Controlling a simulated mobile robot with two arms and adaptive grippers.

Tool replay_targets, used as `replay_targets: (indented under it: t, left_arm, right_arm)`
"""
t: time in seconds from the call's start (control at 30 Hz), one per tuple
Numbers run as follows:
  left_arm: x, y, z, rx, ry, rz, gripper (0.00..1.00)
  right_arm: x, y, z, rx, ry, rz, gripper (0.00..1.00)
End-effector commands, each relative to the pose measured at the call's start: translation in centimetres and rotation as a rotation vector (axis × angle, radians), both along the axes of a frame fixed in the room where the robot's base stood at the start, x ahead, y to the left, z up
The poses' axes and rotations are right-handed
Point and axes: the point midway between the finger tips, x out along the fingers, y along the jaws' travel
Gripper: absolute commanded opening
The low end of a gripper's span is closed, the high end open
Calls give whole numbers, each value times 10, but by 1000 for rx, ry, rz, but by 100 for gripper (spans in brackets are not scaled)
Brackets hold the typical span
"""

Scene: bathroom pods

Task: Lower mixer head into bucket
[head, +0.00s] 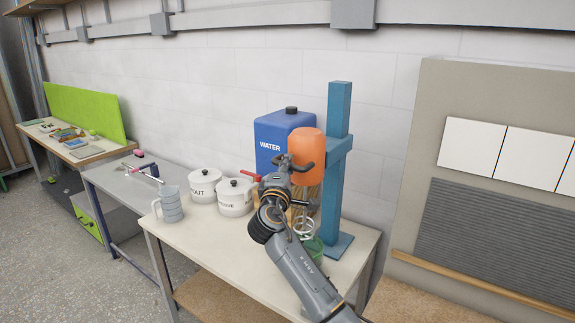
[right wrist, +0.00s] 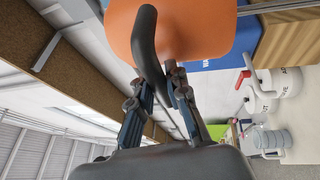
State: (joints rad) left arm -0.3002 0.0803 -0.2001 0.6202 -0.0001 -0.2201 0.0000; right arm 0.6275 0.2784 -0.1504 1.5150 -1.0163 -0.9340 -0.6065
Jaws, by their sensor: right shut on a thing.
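The orange mixer head (head: 307,146) sits on a blue upright stand (head: 338,120) at the table's back right. A black handle sticks out from its side. My right gripper (head: 291,165) is shut on this black handle; the right wrist view shows the handle (right wrist: 146,35) between my fingers (right wrist: 163,82), with the orange body (right wrist: 205,25) behind. A pale mixing paddle (head: 303,228) hangs below the head. A green bucket (head: 314,246) stands beneath, largely hidden by my right arm. I cannot tell whether the paddle's lower end is inside it. My left gripper is not in view.
A blue WATER container (head: 270,135) stands close behind the mixer head. Two white lidded pots (head: 235,198) and a grey jug (head: 172,203) stand to the left. The table's (head: 225,255) front left is clear. A tiled panel (head: 480,150) is at right.

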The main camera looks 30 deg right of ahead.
Motion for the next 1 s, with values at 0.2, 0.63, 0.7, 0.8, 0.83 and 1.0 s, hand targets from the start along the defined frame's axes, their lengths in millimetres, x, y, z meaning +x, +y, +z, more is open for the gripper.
replay_targets:
  t: [0.2,0.63,0.7,0.8,0.83,1.0]
  left_arm:
    - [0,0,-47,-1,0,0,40]
    - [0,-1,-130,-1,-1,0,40]
    - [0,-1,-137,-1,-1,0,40]
    - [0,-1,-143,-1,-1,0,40]
    - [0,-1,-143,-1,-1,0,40]
    - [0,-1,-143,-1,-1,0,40]
  right_arm:
    - [0,1,-57,4,6,1,0]
    - [0,1,-153,3,5,1,0]
    - [0,1,-162,3,5,1,0]
    - [0,1,-169,3,5,1,0]
    - [0,1,-170,3,5,1,0]
    - [0,1,-172,4,6,0,0]
